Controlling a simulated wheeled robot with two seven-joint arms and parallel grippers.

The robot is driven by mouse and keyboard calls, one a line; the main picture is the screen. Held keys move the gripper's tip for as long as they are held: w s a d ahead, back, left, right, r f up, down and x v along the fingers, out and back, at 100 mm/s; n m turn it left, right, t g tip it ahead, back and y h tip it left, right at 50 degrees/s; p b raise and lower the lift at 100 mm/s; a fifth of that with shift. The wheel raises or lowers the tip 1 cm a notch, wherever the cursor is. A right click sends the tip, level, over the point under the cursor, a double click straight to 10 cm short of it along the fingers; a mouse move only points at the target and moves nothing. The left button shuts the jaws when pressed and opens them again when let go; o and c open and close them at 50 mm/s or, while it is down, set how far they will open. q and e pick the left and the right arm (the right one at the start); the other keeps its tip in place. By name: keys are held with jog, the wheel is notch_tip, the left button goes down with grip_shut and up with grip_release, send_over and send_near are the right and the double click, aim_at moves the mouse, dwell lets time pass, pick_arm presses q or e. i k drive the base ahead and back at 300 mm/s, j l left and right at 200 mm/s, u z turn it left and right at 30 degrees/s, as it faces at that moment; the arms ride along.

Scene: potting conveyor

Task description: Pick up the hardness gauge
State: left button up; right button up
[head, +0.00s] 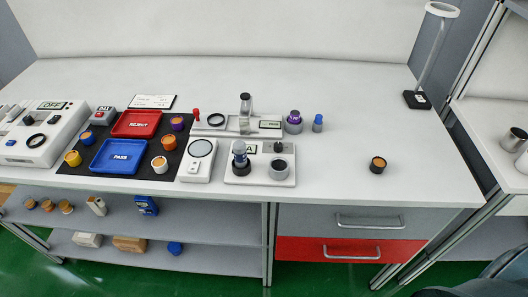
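No part is clearly labelled as the hardness gauge at this size. An upright grey-and-blue instrument with a dark lower end (240,155) stands on a white two-station base (260,180) at the middle of the bench, and looks most like it. Behind, a silver post instrument (245,106) stands on a long white base with a small display. Neither of my grippers shows in the head view.
A blue PASS tray (119,157) and red REJECT tray (137,124) lie left on a black mat with several small pots. A purple-topped cylinder (294,122) and blue-capped piece (317,123) stand behind. An orange-topped black pot (377,165) stands right, with clear bench around it.

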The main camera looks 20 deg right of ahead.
aim_at(239, 147)
jog(key=i+j+z, duration=0.1)
jog(key=j+z, duration=0.3)
jog(key=j, duration=0.2)
jog(key=j+z, duration=0.35)
jog(key=j, duration=0.25)
